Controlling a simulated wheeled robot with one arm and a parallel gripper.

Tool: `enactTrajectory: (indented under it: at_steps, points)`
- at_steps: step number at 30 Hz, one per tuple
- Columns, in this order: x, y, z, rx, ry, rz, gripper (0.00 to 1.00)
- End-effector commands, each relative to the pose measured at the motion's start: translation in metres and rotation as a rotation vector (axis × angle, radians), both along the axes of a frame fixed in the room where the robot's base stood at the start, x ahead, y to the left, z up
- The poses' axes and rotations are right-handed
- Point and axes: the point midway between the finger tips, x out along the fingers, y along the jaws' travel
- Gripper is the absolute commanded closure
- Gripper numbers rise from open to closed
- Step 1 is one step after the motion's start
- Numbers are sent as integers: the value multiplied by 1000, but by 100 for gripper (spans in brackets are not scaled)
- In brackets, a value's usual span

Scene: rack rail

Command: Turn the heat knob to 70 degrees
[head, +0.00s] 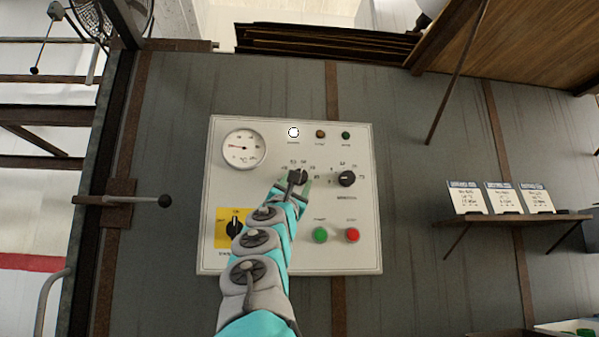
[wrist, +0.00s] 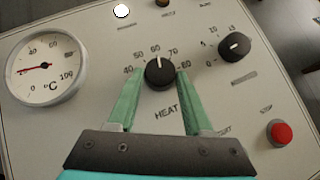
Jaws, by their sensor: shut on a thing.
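The heat knob (wrist: 159,76) is a round black knob with a white pointer mark, above the word HEAT on a pale control panel (wrist: 95,105). Its scale runs from 40 to 80, and the pointer is at about 60. My gripper (wrist: 160,78) has its green fingers on the left and right sides of the knob, shut on it. In the head view the knob (head: 300,176) is partly hidden by my gripper (head: 296,183), which reaches up from below.
A second black knob (wrist: 235,46) is close on the right. A temperature dial (wrist: 45,68) is at left, with its needle near 20. A yellow-backed switch (head: 234,228), a green button (head: 320,235) and a red button (head: 352,235) sit lower on the panel. A white lamp (head: 293,132) is above.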

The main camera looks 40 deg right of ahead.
Motion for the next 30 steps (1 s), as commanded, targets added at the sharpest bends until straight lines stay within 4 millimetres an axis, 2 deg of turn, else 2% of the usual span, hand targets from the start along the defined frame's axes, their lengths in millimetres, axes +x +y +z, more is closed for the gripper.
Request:
enactTrajectory:
  at_steps: [1,12,30]
  points:
    - [2,3,10,38,-23,4,100]
    - [6,6,8,312,-190,8,100]
    - [5,7,9,480,-296,5,100]
